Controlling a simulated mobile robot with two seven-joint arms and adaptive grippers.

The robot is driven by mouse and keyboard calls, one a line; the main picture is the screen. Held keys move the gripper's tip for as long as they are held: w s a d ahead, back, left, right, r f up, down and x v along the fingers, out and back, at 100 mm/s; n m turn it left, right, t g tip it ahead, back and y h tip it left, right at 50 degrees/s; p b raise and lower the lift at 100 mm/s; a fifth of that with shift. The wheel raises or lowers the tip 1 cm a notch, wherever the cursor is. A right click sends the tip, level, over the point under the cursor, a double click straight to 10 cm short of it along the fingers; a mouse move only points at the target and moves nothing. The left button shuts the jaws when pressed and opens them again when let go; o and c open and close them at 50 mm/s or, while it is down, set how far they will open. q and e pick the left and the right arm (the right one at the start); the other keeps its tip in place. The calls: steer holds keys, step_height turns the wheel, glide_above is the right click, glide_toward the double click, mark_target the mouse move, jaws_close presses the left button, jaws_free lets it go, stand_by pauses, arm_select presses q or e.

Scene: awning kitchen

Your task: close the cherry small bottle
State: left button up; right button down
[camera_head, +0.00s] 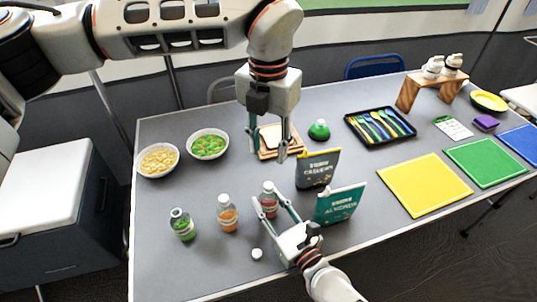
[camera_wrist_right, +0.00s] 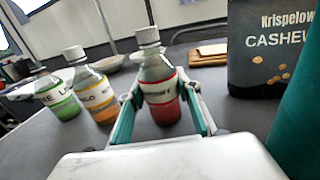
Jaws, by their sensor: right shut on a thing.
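The cherry small bottle (camera_head: 269,203), with red contents, stands upright on the grey table. In the right wrist view the cherry bottle (camera_wrist_right: 161,92) has a white cap (camera_wrist_right: 148,37) on its top; I cannot tell how tightly it sits. My right gripper (camera_head: 268,212) is shut on the bottle's body, with a finger on each side. My left gripper (camera_head: 269,156) hangs above the table behind the bottle, fingers apart and empty. A loose white cap (camera_head: 257,253) lies on the table in front of the bottles.
An orange bottle (camera_head: 227,214) and a green bottle (camera_head: 182,225) stand left of the cherry bottle. The cashew bag (camera_head: 317,170) and almond bag (camera_head: 339,205) stand close on the right. Two bowls, one of them green-filled (camera_head: 208,145), sit at the back left. The front left table is mostly clear.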

steer(key=c, duration=1.4)
jaws_free()
steer(key=shift+o, duration=0.2)
steer(key=shift+s, duration=0.1)
steer(key=v, duration=1.2)
